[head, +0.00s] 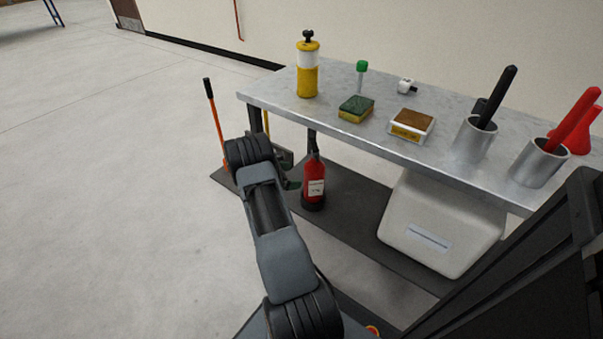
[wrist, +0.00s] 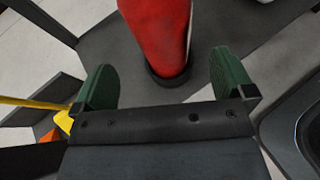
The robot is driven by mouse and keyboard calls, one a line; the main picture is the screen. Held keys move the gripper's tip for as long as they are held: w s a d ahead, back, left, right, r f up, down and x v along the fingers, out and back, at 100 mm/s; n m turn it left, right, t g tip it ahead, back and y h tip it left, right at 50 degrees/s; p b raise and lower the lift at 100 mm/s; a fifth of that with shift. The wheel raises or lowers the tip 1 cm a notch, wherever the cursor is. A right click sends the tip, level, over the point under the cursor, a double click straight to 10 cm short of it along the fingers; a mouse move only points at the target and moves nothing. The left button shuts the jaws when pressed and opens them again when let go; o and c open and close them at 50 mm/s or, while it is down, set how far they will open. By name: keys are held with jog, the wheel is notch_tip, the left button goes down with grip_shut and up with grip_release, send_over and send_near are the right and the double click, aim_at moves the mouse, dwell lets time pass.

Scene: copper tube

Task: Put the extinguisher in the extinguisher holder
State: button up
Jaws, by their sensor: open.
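The red fire extinguisher (head: 314,185) stands upright on the dark low platform under the bench, with a white label and a black base and top. My gripper (head: 291,171) is beside it, on its left in the head view, partly hidden by my arm. In the wrist view the extinguisher (wrist: 158,35) lies ahead of my open gripper (wrist: 164,80), between the lines of its two green fingers. Neither finger visibly touches it, and its upper part is cut off by the frame. I cannot make out the extinguisher holder in either view.
The metal bench (head: 340,135) overhangs the dark platform (head: 350,232). A white container (head: 440,222) stands right of the extinguisher. A black-and-orange handle (head: 214,112) rises at the left. The bench holds a yellow bottle (head: 307,68), sponge, brush and metal cups. Floor at left is clear.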

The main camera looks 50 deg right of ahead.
jog(key=a+r+m+t+y, duration=0.2)
jog(key=a+r+m+y, duration=0.1)
jog(key=a+r, duration=0.65)
jog(key=a+r+m+t+y, duration=0.25)
jog(key=a+r, duration=0.35)
jog(key=a, duration=0.6)
jog(key=s+a+r+m+t+y, duration=0.2)
jog(key=s+a, duration=0.3)
jog(key=a, duration=0.5)
jog(key=s+a+r+m+t+y, duration=0.3)
jog(key=s+a+m+y, duration=0.1)
jog(key=a, duration=0.5)
jog(key=shift+s+a+m, duration=0.35)
jog(key=shift+s, duration=0.35)
jog(key=shift+r+p, duration=0.15)
jog(key=shift+p, duration=0.15)
jog(key=w+p+v, duration=0.2)
jog(key=p+v, duration=1)
jog(key=w+r+p+v, duration=0.1)
jog(key=w+p+v, duration=0.2)
jog(key=p+v, duration=0.8)
jog(key=w+d+r+p+v, duration=0.1)
jog(key=w+p+v, duration=0.2)
jog(key=p+v, duration=0.9)
jog(key=shift+a+r+t+p, duration=0.25)
jog(key=shift+r+t, duration=0.2)
jog(key=shift+r, duration=0.35)
